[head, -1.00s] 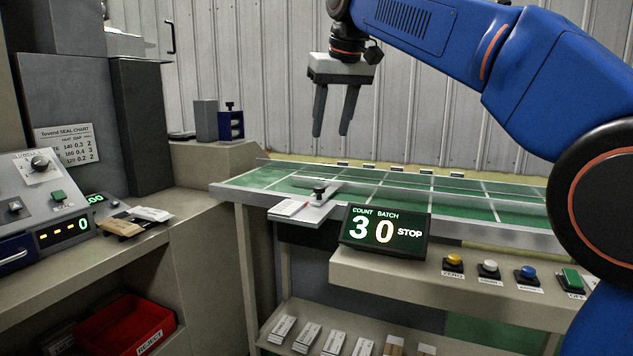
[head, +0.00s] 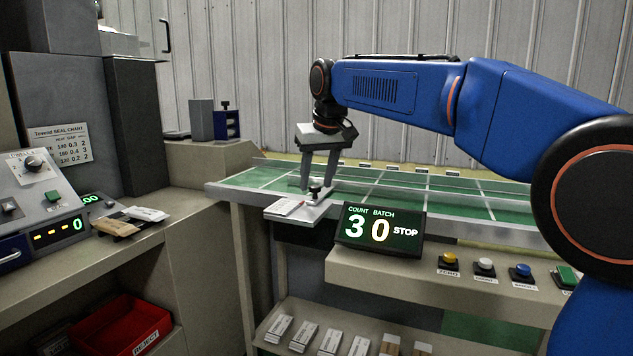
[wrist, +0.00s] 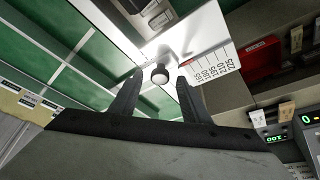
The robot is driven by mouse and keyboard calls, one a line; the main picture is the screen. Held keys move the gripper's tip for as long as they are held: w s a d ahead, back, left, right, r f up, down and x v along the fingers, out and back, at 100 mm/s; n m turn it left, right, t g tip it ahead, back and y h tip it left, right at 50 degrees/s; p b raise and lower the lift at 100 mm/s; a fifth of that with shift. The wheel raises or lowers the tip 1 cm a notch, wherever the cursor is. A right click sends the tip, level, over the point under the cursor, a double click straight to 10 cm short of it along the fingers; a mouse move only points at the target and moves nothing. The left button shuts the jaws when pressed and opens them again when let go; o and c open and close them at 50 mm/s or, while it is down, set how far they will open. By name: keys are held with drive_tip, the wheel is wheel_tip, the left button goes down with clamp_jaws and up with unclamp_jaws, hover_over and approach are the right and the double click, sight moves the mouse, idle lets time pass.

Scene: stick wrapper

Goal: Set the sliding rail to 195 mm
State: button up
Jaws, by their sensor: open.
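My gripper (head: 318,185) is open and points down over the front left of the green conveyor table. Its two fingers stand either side of a small black knob (head: 316,187) on the sliding rail's bracket. In the wrist view the round knob (wrist: 160,75) lies between the fingertips (wrist: 157,92), with a gap on both sides. The white scale plate (head: 290,207) sticks out at the table's front edge. In the wrist view the scale (wrist: 208,72) shows printed marks up to 225. I cannot tell which mark the rail (wrist: 118,45) stands at.
A counter display (head: 381,228) reading 30 and STOP stands right of the scale plate. Several push buttons (head: 485,267) sit on the ledge beyond it. A control panel (head: 45,205) and a red reject bin (head: 125,325) are at left. The green table (head: 440,203) is largely clear.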

drive_tip(key=shift+w+f, duration=0.15)
drive_tip(key=shift+f, duration=0.3)
clamp_jaws()
drive_tip(key=shift+s+a+r, duration=0.1)
drive_tip(key=shift+s+a, duration=0.2)
drive_tip(key=shift+s, duration=0.45)
drive_tip(key=shift+s+a, duration=0.25)
drive_tip(key=shift+s, duration=0.45)
unclamp_jaws()
drive_tip(key=v, duration=1.7)
drive_tip(key=shift+r, duration=0.2)
